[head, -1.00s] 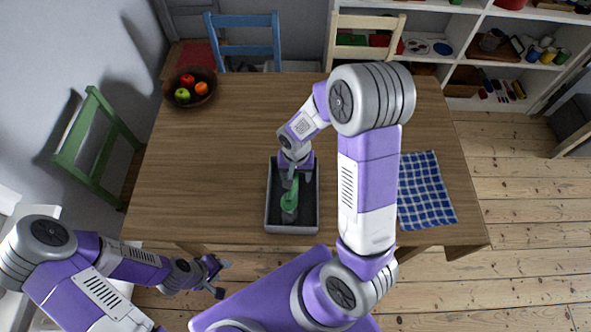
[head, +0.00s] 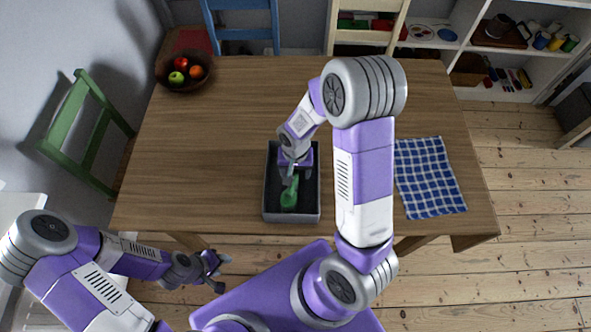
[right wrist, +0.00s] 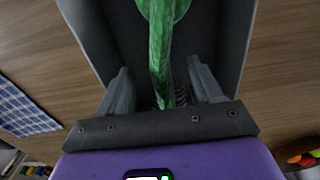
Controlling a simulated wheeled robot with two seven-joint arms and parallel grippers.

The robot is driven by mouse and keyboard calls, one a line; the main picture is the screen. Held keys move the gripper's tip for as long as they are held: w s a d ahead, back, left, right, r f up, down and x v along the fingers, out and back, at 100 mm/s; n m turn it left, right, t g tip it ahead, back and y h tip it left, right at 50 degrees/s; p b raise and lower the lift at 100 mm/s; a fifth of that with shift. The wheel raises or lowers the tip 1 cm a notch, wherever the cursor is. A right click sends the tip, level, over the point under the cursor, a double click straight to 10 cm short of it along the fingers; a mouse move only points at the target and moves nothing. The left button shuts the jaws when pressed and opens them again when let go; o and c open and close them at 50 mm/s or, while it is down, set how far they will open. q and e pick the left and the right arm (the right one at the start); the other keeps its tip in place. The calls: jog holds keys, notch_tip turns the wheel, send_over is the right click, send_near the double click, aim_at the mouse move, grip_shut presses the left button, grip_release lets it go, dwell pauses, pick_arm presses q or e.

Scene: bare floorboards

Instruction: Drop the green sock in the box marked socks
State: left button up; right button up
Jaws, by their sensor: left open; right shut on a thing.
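The green sock (head: 290,191) hangs from my right gripper (head: 291,175), inside the outline of a dark grey open box (head: 268,205) on the table. In the right wrist view the sock (right wrist: 162,50) runs from between the fingers of the right gripper (right wrist: 165,98) towards the box floor, and the box walls (right wrist: 232,40) stand on both sides. I cannot tell whether the sock touches the floor. No marking on the box is readable. My left gripper (head: 219,271) is open and empty, off the table's front edge at the left.
The wooden table (head: 200,130) holds a fruit bowl (head: 168,83) at back left and a blue checked cloth (head: 430,178) at right. A green chair (head: 70,125) stands left; blue (head: 240,33) and cream (head: 365,37) chairs stand behind. The table left of the box is clear.

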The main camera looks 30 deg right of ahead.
dwell(0.3)
jog(key=o, duration=1.1)
jog(key=shift+r, duration=0.15)
notch_tip(320, 180, up, 7)
jog(key=shift+r+p, duration=0.2)
jog(key=shift+p, duration=0.65)
jog(key=shift+s+f, duration=0.1)
